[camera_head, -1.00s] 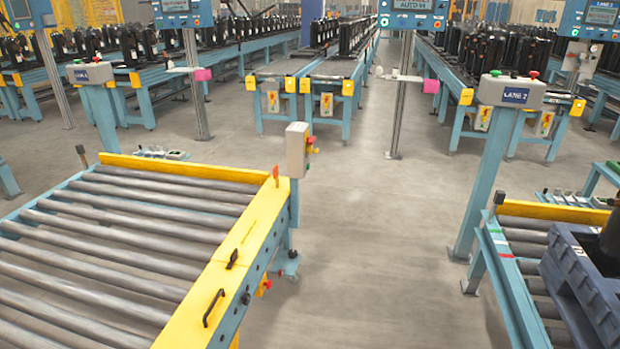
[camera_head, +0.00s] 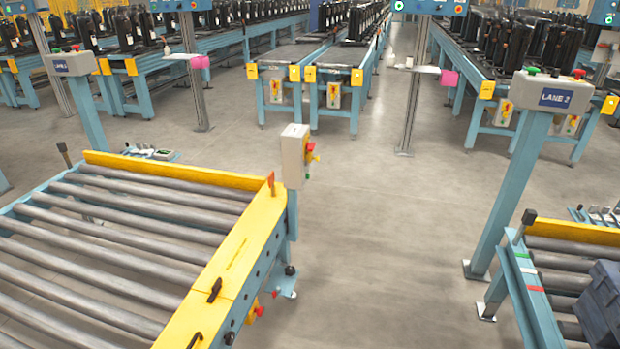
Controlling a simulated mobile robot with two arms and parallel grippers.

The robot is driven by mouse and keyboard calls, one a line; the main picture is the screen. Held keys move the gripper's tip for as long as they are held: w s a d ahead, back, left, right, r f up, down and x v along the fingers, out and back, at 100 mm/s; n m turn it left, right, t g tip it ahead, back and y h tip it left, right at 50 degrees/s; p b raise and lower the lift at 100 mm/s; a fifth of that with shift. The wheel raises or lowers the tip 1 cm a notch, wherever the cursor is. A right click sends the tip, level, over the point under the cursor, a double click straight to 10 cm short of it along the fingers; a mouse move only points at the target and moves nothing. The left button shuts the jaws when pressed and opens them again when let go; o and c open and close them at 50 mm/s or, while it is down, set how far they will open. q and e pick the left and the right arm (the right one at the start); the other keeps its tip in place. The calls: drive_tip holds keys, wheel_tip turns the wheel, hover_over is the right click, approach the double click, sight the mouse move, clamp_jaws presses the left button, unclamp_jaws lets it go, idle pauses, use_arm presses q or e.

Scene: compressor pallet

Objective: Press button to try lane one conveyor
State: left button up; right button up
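The lane one button box (camera_head: 71,63) is grey and sits on a blue post (camera_head: 90,115) at the upper left. Its blue label is small but seems to read LANE 1. A green button (camera_head: 57,50) and a red button (camera_head: 76,48) show on its top. A similar box marked LANE 2 (camera_head: 555,92) stands on a blue post at the right. Neither of my grippers is in view.
A roller conveyor (camera_head: 125,215) with yellow rails fills the lower left, with a grey control box (camera_head: 294,155) at its corner. Another roller conveyor (camera_head: 560,255) bears a dark blue pallet (camera_head: 603,300) at lower right. Clear floor (camera_head: 390,235) lies between them.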

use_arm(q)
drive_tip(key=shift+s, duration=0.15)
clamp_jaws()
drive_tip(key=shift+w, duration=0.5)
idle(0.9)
